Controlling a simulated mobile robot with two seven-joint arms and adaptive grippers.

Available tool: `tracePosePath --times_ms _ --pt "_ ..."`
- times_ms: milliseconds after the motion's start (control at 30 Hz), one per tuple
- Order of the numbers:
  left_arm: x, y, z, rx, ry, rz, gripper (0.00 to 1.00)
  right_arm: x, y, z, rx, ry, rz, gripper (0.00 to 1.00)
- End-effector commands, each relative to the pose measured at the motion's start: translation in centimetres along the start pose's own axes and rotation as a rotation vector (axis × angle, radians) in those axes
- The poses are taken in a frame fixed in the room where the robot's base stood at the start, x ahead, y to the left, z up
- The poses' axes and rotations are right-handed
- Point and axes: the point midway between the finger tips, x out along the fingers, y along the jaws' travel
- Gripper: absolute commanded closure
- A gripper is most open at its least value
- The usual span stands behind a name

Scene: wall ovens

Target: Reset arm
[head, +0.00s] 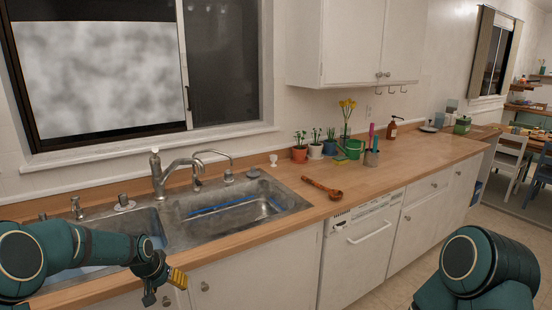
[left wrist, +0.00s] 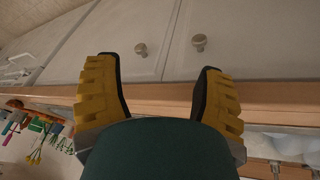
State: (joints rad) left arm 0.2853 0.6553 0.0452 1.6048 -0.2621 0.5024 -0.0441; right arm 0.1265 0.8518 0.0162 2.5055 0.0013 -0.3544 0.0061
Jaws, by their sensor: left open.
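My left arm comes in from the left in the head view, over the front of the sink. My left gripper (head: 165,283) is at the counter's front edge, by the cabinet doors below the sink. In the left wrist view its two yellow-padded fingers (left wrist: 158,100) stand wide apart with nothing between them. Cabinet doors with two round knobs (left wrist: 198,43) show beyond the fingers, and the wooden counter edge (left wrist: 160,93) runs across behind them. A dark green part of my right arm (head: 478,265) shows at the lower right of the head view; its gripper is out of view.
The steel double sink (head: 290,200) is set in the wooden counter (head: 420,155). A wooden ladle (head: 323,188) lies right of the sink. A white dishwasher (head: 355,260) is below.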

Motion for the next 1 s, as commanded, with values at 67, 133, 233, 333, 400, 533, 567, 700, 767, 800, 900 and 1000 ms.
tracePosePath --times_ms 67,133,233,333,400,533,567,700,767,800,900,1000 --pt "3.2 3.4 4.0 0.0 -0.034 0.052 0.31 0.0 0.0 0.0 0.001 -0.001 0.0 0.53" --pt "5.5 6.2 7.9 -0.011 -0.059 0.094 0.31 0.0 0.0 0.0 0.001 -0.001 0.001 0.53" --pt "7.9 10.0 14.1 -0.036 -0.098 0.142 0.31 0.0 0.1 0.0 0.001 -0.001 0.001 0.53" --pt "9.0 12.9 20.6 -0.065 -0.139 0.173 0.31 0.0 0.0 0.0 0.001 0.0 0.001 0.53" --pt "9.1 14.5 24.8 -0.084 -0.167 0.183 0.31 0.0 0.0 0.0 0.001 -0.001 0.001 0.53" --pt "8.4 16.1 30.8 -0.112 -0.205 0.184 0.31 0.0 0.1 0.0 0.001 -0.001 0.001 0.53" --pt "8.2 16.3 31.8 -0.117 -0.21 0.183 0.31 0.0 0.1 0.0 0.001 -0.001 0.001 0.53" --pt "7.4 16.7 34.5 -0.131 -0.227 0.176 0.31 0.0 0.0 0.0 0.001 -0.001 0.001 0.53" --pt "7.3 16.8 34.9 -0.132 -0.229 0.175 0.31 0.0 0.0 0.0 0.001 -0.001 0.001 0.53" --pt "7.2 16.8 35.0 -0.133 -0.229 0.175 0.31 0.0 0.0 0.0 0.001 -0.001 0.001 0.53" --pt "7.3 16.8 35.0 -0.133 -0.229 0.175 0.31 0.0 0.0 0.0 0.001 -0.001 0.001 0.53" --pt "7.3 16.8 35.0 -0.133 -0.229 0.175 0.31 0.0 0.0 0.0 0.001 -0.001 0.001 0.53"
